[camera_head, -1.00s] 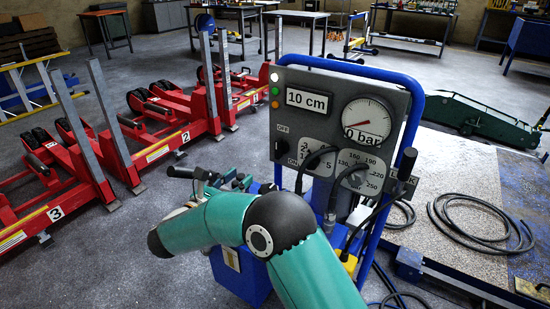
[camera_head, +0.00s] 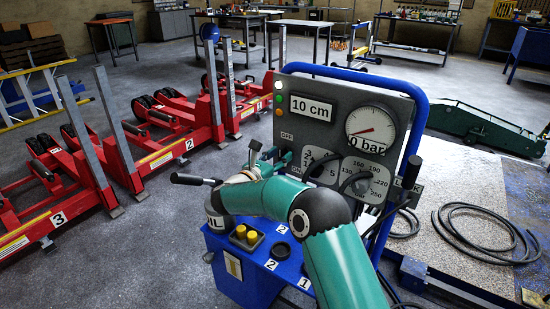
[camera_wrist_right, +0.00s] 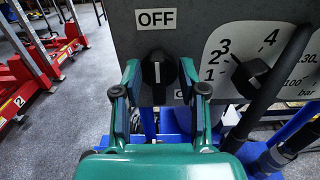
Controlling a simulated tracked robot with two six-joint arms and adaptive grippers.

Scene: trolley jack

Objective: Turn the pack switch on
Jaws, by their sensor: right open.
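The pack switch (camera_wrist_right: 158,74) is a black knob on the grey panel, below the OFF label (camera_wrist_right: 157,18). Its white mark stands upright, towards OFF. My right gripper (camera_wrist_right: 160,82) is open, with one green finger on each side of the knob; I cannot tell whether they touch it. The ON label is mostly hidden behind the right finger. In the head view my right gripper (camera_head: 270,158) is at the panel's lower left and hides the switch. My left gripper is not in view.
Right of the switch is a numbered selector knob (camera_wrist_right: 250,73) with a hose close by. The panel also carries a 10 cm display (camera_head: 311,108) and a gauge (camera_head: 371,128) reading 0 bar. A black-gripped lever (camera_head: 193,180) sticks out left. Red lifts (camera_head: 150,150) stand farther left.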

